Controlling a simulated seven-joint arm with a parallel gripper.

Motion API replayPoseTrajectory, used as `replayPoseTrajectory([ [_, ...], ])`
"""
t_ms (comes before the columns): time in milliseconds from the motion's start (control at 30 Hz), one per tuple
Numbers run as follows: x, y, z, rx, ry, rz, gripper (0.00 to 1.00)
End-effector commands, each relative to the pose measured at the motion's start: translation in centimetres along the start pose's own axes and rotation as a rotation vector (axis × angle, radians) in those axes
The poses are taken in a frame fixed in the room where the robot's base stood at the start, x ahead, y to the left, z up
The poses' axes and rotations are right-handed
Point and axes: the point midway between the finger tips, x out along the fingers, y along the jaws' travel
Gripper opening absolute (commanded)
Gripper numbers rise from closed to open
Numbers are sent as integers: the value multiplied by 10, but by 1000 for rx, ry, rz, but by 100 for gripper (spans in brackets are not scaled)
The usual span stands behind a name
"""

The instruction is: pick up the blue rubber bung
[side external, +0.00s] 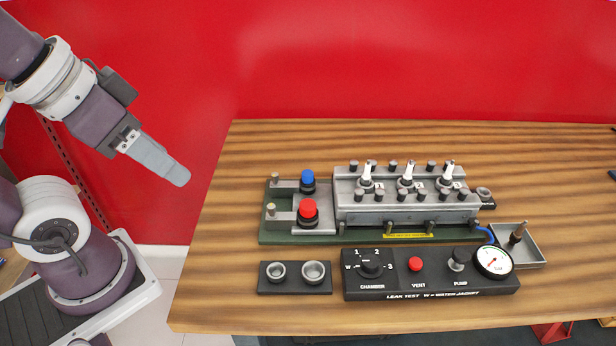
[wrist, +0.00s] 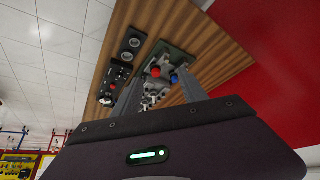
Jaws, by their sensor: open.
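The blue rubber bung (side external: 307,178) stands upright at the left end of the green-based engine trainer (side external: 300,240), behind a red bung (side external: 308,209). In the wrist view the blue bung (wrist: 174,79) shows between my two fingers, nearer the right one, beside the red bung (wrist: 155,72). My gripper (side external: 180,178) is in the air left of the table, well apart from the blue bung. In the wrist view my gripper (wrist: 158,80) has its fingers spread, with nothing held between them.
A black holder with two grey cups (side external: 295,277) lies in front of the trainer. The leak test panel (side external: 430,288) with knob and gauge is right of it. A metal tray (side external: 525,252) holds a dark fitting at right. The table's left end is clear.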

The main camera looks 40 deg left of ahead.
Motion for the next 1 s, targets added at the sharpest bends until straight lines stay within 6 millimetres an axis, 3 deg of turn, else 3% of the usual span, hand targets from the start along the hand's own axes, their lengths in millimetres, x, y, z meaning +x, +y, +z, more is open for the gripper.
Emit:
replayPoseTrajectory([
  [167, 0, 0, -5, -28, -8, 2, 50],
  [267, 5, -1, -37, -211, -67, 5, 50],
  [333, 19, -3, -75, -444, -136, -8, 50],
  [467, 75, -12, -143, -927, -261, -95, 50],
  [600, 163, -26, -188, -1395, -345, -258, 50],
  [700, 219, -34, -198, -1635, -364, -372, 50],
  [800, 254, -38, -199, -1777, -364, -448, 50],
  [1000, 281, -40, -192, -1844, -362, -485, 50],
])
